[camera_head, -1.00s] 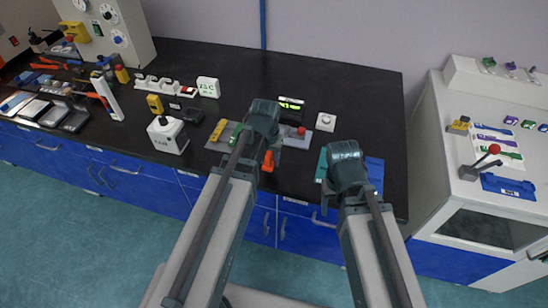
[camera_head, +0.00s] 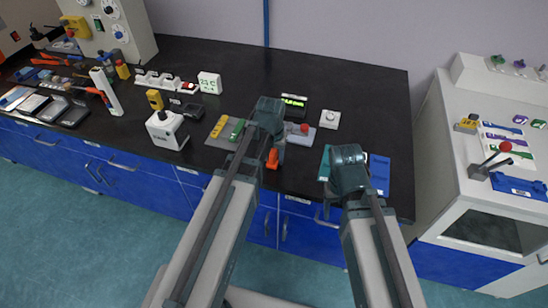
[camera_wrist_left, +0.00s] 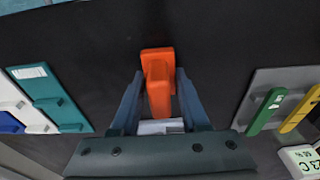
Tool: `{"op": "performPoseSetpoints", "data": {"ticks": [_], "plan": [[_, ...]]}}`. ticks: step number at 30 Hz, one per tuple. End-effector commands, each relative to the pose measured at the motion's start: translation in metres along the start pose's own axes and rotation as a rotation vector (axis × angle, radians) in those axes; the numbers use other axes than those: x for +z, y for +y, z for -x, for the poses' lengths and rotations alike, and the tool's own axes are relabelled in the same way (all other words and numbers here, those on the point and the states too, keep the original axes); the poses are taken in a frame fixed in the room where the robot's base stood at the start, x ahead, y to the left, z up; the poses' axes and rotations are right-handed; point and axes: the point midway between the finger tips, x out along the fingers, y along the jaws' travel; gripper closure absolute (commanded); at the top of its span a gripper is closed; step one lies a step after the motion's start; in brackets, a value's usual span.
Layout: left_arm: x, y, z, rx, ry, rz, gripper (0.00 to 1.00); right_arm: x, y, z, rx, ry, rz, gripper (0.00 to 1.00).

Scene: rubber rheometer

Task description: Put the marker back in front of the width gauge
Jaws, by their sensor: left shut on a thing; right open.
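My left gripper (camera_head: 270,146) is over the middle of the bench, its fingers mostly hidden in the head view. It is shut on an orange piece, taken as the marker (camera_head: 272,158); the left wrist view shows this marker (camera_wrist_left: 158,85) between the fingers. I cannot tell whether it touches the bench. A black device with a lit green display (camera_head: 294,100) stands behind the gripper; I cannot tell whether it is the width gauge. My right gripper (camera_head: 347,180) is open and low over the bench's right part, its fingers largely hidden.
A grey plate (camera_head: 213,140) bears a yellow block (camera_head: 220,126) and a green block (camera_head: 237,131) left of my left gripper. A teal plate (camera_wrist_left: 48,98) and a blue tray (camera_head: 379,174) lie near my right gripper. Dark bench top is bare around the marker.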

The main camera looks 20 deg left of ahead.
Motion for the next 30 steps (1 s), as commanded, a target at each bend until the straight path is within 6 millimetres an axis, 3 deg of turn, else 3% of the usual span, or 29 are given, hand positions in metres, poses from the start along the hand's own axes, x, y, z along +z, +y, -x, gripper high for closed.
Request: {"op": "performPoseSetpoints", "data": {"ticks": [2, 3, 7, 20, 30], "plan": [[0.001, 0.000, -0.004, 0.000, 0.000, 0.000, 0.91, 0.000, 0.000, -0.004, 0.000, 0.000, 0.000, 0.35], [0.000, 0.000, -0.003, 0.000, 0.000, 0.000, 0.50, 0.000, 0.000, -0.003, 0.000, 0.000, 0.000, 0.35], [0.000, 0.000, -0.002, 0.000, 0.000, 0.000, 0.27, 0.000, 0.000, -0.002, 0.000, 0.000, 0.000, 0.35], [0.000, 0.000, 0.001, 0.000, 0.000, 0.000, 0.26, 0.000, 0.000, 0.001, 0.000, 0.000, 0.000, 0.35], [-0.001, 0.000, 0.035, 0.000, 0.000, 0.000, 0.26, 0.002, 0.003, 0.034, 0.000, 0.000, 0.000, 0.35]]}}
